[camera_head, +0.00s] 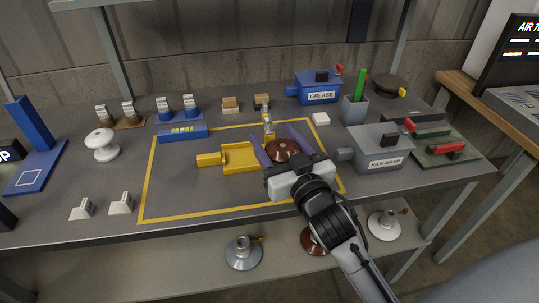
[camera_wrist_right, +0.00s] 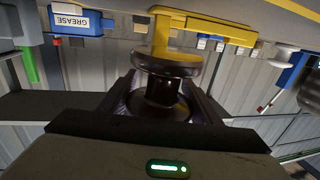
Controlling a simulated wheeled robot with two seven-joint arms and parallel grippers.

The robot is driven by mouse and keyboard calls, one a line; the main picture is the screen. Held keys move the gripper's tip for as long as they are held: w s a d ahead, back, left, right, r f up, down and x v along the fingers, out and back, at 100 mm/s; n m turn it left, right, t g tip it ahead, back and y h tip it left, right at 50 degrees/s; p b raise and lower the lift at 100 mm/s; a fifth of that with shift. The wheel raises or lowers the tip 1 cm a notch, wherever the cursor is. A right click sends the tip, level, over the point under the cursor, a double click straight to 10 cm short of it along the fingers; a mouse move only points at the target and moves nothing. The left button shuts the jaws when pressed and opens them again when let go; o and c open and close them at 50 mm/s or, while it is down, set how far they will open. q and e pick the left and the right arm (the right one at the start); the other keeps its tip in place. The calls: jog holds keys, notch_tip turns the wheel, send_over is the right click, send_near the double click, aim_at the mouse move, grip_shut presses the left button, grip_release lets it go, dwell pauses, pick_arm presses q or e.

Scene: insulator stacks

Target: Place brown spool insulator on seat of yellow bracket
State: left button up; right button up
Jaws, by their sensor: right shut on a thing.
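My right gripper (camera_head: 273,134) is shut on the brown spool insulator (camera_head: 284,150), one dark finger on each side of it. The spool also shows in the right wrist view (camera_wrist_right: 166,66), with its wide flanges and narrower waist between my fingers. The yellow bracket (camera_head: 240,158) lies inside the yellow outline, just left of the spool in the head view. The bracket also shows in the right wrist view (camera_wrist_right: 212,27), beyond the spool's far flange. I cannot tell whether spool and bracket touch. My left gripper is out of view.
A blue GREASE box (camera_head: 319,91) stands at the back and a grey box (camera_head: 383,150) stands right of my gripper. A small upright fitting (camera_head: 268,120) is behind the spool. A white spool (camera_head: 101,145) stands at left. The outline's front left is clear.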

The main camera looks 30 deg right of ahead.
jog(key=shift+f+b, duration=0.45)
jog(key=shift+f, duration=1.45)
jog(key=shift+f, duration=0.1)
jog(key=o, duration=1)
jog(key=shift+f, duration=0.2)
jog(key=shift+c, duration=0.2)
jog(key=o, duration=0.4)
jog(key=shift+o, duration=0.2)
jog(key=shift+s+r, duration=0.1)
jog(key=shift+r, duration=0.1)
